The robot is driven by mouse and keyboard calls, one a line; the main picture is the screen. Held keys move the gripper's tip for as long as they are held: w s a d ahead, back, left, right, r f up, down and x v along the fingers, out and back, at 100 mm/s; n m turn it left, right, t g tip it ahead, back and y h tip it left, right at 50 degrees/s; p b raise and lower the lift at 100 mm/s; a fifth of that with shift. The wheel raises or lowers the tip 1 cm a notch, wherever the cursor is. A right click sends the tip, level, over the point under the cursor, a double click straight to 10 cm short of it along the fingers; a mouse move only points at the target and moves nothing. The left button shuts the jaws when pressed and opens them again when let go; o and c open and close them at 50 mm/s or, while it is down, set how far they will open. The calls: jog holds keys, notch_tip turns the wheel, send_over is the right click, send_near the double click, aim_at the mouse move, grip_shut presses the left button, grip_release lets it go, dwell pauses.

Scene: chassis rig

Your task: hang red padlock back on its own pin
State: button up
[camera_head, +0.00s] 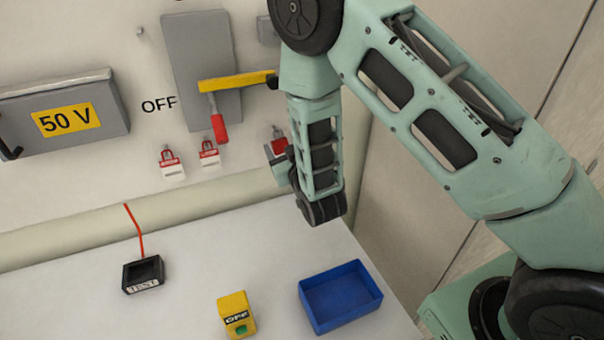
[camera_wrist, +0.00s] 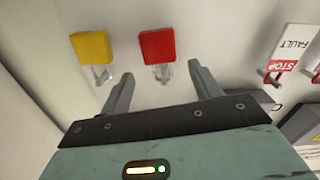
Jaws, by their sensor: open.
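The red padlock (camera_wrist: 157,46) shows in the wrist view, its shackle at a small fitting on the pale panel. In the head view, a red piece (camera_head: 279,146) beside my wrist looks like this padlock, partly covered by my arm. My gripper (camera_wrist: 161,72) is open and empty. Its fingers are on either side of the red padlock's shackle in the picture, and the red body shows beyond the tips. Whether a finger touches it, I cannot tell. The pin itself is too small to make out clearly.
A yellow padlock (camera_wrist: 90,47) hangs close beside the red one. Red-and-white tags (camera_head: 172,162) are left of my wrist. A yellow bar with a red handle (camera_head: 217,125) juts out above them. A blue bin (camera_head: 314,323), yellow box (camera_head: 234,304) and black tester (camera_head: 130,284) stand on the bench.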

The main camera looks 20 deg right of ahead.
jog(key=s+p, duration=0.5)
jog(key=s, duration=0.9)
jog(key=shift+s, duration=0.3)
